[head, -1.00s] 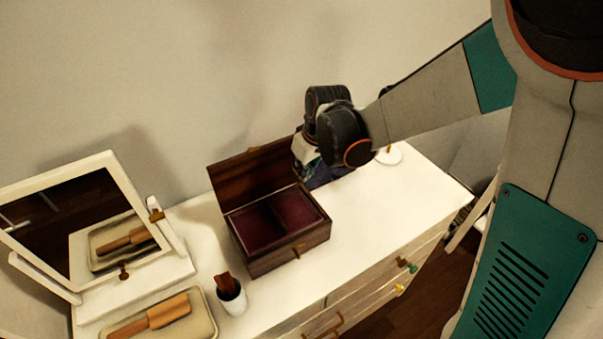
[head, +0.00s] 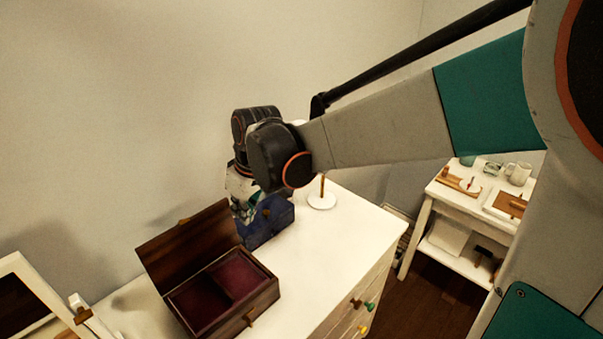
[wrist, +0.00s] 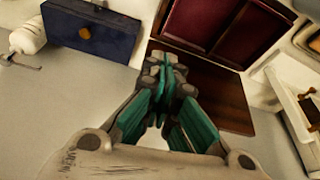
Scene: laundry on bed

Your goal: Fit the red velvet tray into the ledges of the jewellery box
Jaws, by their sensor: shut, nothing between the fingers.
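The jewellery box (head: 262,306) is dark brown wood with its lid (head: 188,240) raised, on the white dresser. Dark red velvet (head: 240,275) with a divider across it fills the box opening. It also shows at the top of the wrist view (wrist: 198,20). This looks like the red velvet tray inside the box, but I cannot tell whether it sits level on the ledges, which are hidden. My gripper (wrist: 162,82) is shut and empty, near the raised lid (wrist: 215,95). In the head view its fingers are largely hidden behind the wrist.
A dark blue box (head: 266,220) stands right of the jewellery box; its gold knob shows in the wrist view (wrist: 84,32). A white stand (head: 322,198) is behind it. A mirror (head: 35,300) is at left. The dresser's right part is clear. A side table (head: 430,200) stands further right.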

